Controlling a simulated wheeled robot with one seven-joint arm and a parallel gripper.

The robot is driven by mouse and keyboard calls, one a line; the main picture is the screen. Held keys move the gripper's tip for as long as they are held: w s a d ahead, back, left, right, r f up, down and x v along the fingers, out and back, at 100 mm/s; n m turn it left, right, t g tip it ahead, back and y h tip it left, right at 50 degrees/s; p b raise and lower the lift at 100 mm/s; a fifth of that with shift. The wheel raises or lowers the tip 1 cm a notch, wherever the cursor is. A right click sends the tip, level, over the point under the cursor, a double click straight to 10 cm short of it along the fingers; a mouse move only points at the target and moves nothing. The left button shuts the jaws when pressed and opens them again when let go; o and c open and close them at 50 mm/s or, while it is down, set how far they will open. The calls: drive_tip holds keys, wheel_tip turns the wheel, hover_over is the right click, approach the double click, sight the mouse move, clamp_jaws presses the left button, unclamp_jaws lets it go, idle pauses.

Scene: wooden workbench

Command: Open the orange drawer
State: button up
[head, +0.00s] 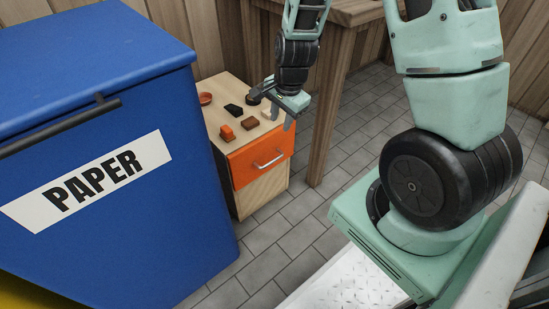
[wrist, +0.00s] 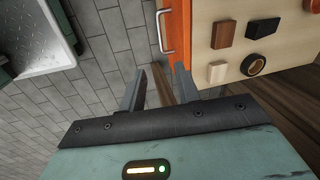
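The orange drawer (head: 262,158) is the upper front of a small wooden cabinet (head: 262,193) and looks closed. It has a metal bar handle (head: 270,158). In the wrist view the drawer front (wrist: 177,28) is at the top, with its handle (wrist: 164,30) on the left side of it. My gripper (head: 280,114) is above the cabinet's front right edge, over the drawer and apart from the handle. In the wrist view my gripper (wrist: 157,78) has its two fingers spread with nothing between them. The right finger is close to the drawer front; whether they touch is unclear.
A blue paper bin (head: 190,190) stands close on the left. A wooden table (head: 333,90) is behind right. Tiled floor (head: 300,208) in front is free.

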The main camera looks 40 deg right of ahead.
sight(274, 160)
drive_tip(key=shift+m, duration=0.6)
drive_tip(key=w+f+b, duration=0.1)
drive_tip(key=f+b, duration=0.1)
drive_tip(key=f, duration=0.4)
drive_tip(key=w+f+b, duration=0.1)
drive_tip(key=f+b, duration=0.2)
drive_tip(key=f, duration=0.3)
drive_tip(key=w+f+b, duration=0.1)
drive_tip(key=f+b, duration=0.1)
drive_tip(key=f, duration=0.4)
drive_tip(key=shift+w+d+f+b, duration=0.1)
drive_tip(key=shift+w+d+b, duration=0.15)
drive_tip(key=shift+b, duration=0.1)
clamp_jaws()
